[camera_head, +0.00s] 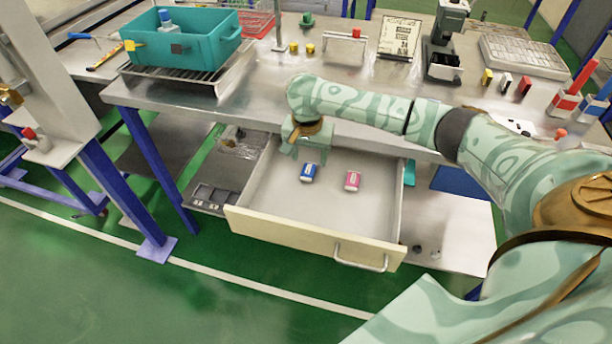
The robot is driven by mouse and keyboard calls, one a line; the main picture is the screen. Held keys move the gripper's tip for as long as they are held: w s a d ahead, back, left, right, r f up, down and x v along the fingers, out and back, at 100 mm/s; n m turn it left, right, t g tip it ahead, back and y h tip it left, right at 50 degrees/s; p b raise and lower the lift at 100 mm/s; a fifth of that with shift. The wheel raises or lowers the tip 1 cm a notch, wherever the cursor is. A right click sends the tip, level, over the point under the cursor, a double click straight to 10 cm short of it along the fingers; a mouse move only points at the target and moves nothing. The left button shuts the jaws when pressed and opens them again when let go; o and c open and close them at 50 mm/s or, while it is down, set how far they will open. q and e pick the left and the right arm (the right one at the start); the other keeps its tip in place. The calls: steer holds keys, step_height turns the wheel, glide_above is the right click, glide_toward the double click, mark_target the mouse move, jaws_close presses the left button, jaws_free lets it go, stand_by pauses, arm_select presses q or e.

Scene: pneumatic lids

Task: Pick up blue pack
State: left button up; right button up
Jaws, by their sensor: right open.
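The blue pack (308,173), blue with a white end, lies on the floor of the pulled-out drawer (270,204). A pink pack (353,181) lies to its right in the same drawer. My right arm reaches in from the right, and my right gripper (303,157) points down over the back of the drawer. It is open and empty, just behind and above the blue pack. I cannot tell exactly how far its fingertips are from the pack. My left gripper is not in view.
The workbench (265,105) edge overhangs the back of the drawer. A teal crate (205,48) stands on a rack at the bench's left. The cream drawer front (290,237) has a metal handle (360,258). Green floor is clear in front.

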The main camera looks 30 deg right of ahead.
mark_target(309, 169)
steer(key=shift+f, duration=0.45)
steer(key=f+b, duration=0.3)
steer(key=w+f+b, duration=0.1)
steer(key=f, duration=0.1)
steer(key=shift+w+d+b, duration=0.1)
steer(key=shift+d+b, duration=0.2)
steer(key=shift+b, duration=0.1)
steer(key=shift+r, duration=0.25)
steer(key=shift+c, duration=0.3)
steer(key=c, duration=1)
